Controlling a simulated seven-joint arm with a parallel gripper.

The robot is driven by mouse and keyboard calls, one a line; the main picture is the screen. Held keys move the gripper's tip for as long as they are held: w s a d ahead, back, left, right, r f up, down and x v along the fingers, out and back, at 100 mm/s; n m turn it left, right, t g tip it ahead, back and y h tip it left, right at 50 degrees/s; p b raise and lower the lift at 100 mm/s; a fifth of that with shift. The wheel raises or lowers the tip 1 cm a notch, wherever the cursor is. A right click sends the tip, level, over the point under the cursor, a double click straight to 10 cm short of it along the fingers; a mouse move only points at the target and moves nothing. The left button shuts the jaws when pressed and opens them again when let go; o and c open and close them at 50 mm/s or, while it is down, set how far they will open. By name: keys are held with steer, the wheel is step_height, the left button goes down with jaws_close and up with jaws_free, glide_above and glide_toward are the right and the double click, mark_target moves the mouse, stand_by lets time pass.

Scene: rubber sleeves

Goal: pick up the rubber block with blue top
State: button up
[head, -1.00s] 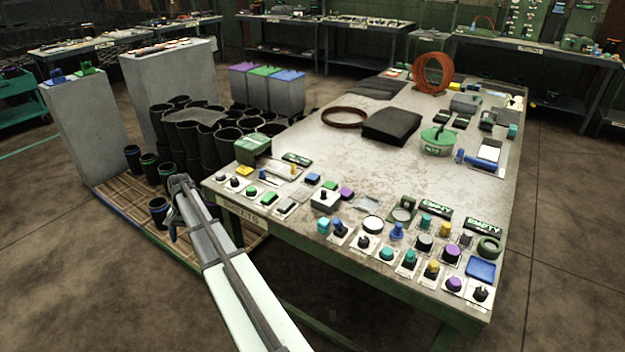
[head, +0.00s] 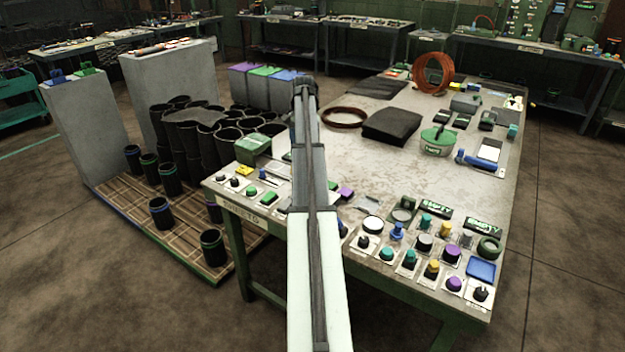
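The rubber block with blue top (head: 283,95) is a grey upright block on the floor behind the table's far left edge. It is the rightmost of three similar blocks, beside one with a green top (head: 262,90) and one with a purple top (head: 240,85). My gripper (head: 304,84) is at the far end of my arm and covers the right side of the blue-topped block in the picture. I cannot tell whether it touches the block. Its fingers are too small and dark to show whether they are open or shut.
Several black rubber sleeves (head: 210,133) stand left of the table, some on a wooden pallet (head: 190,232). The green-framed table (head: 440,183) holds many small knobs, a dark pad (head: 392,126) and copper-coloured rings (head: 345,117). Two tall grey blocks (head: 90,130) stand at left.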

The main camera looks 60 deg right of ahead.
steer(key=f, duration=0.2)
steer(key=s+d+f, duration=0.1)
steer(key=f, duration=0.2)
steer(key=s+f, duration=0.1)
steer(key=f, duration=0.2)
steer(key=shift+s+d, duration=0.2)
steer(key=shift+d, duration=0.15)
steer(key=shift+s+f, duration=0.2)
steer(key=shift+f, duration=1.15)
steer(key=shift+s+f, duration=0.15)
steer(key=shift+f, duration=1.15)
steer(key=c, duration=1.1)
steer(key=shift+r, duration=0.15)
steer(key=shift+c, duration=0.2)
